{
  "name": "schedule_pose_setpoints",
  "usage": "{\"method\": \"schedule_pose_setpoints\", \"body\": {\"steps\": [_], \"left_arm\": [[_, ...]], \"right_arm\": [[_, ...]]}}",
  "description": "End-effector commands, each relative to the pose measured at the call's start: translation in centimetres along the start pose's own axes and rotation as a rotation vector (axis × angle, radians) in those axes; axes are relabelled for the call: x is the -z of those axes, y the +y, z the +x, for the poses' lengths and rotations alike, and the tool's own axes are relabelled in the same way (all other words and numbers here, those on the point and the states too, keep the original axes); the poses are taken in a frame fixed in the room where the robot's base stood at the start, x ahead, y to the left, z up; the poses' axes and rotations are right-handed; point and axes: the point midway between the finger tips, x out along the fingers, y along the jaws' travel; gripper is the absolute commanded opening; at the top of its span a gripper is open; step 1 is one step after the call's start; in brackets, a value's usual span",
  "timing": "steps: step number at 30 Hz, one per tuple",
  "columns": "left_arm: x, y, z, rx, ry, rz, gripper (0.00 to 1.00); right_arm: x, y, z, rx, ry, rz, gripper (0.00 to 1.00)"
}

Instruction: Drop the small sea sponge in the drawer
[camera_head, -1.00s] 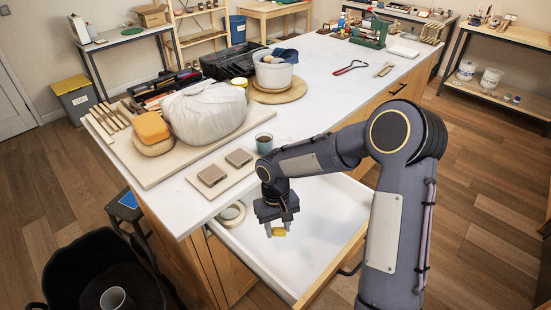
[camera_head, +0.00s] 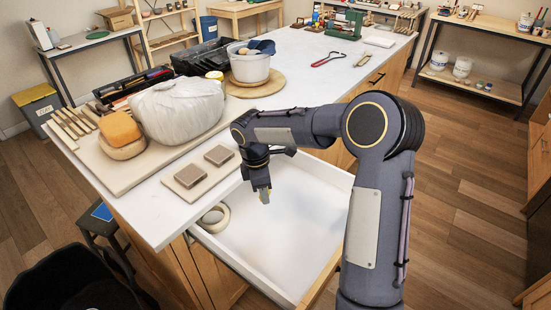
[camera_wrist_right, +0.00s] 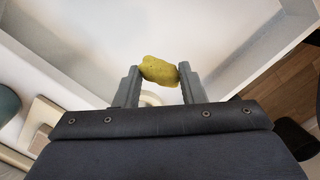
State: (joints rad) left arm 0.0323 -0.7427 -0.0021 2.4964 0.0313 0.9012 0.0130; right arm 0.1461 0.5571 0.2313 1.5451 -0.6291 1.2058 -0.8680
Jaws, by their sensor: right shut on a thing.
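The small sea sponge (camera_wrist_right: 160,71) is a yellow lump between the two fingers of my right gripper (camera_wrist_right: 158,84) in the right wrist view. In the head view my right gripper (camera_head: 264,195) hangs over the open drawer (camera_head: 262,245), which has a white inside and a wooden front. The gripper is shut on the sponge and holds it above the drawer floor. In the head view the sponge itself is mostly hidden by the fingers. My left gripper is not in view.
The rest of the drawer floor is clear. On the tabletop above stand a wrapped clay lump (camera_head: 178,108), an orange sponge (camera_head: 119,129) and two brown blocks (camera_head: 190,176) on a board.

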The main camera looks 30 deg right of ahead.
Motion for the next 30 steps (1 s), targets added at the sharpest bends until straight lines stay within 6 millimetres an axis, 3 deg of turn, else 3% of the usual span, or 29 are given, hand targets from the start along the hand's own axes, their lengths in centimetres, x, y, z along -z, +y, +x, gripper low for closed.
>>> {"method": "schedule_pose_setpoints", "body": {"steps": [9,15,23,30], "left_arm": [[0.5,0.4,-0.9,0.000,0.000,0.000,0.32],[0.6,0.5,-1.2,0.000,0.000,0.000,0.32],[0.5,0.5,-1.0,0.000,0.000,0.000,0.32],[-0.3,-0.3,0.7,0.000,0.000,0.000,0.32]], "right_arm": [[-3.0,2.9,-3.4,-0.073,0.001,-0.571,0.12],[-4.2,4.0,-4.8,-0.103,0.001,-0.828,0.12],[-4.7,4.5,-5.0,-0.115,0.001,-0.944,0.11],[-4.5,4.4,-2.9,-0.114,0.001,-0.945,0.11]]}}
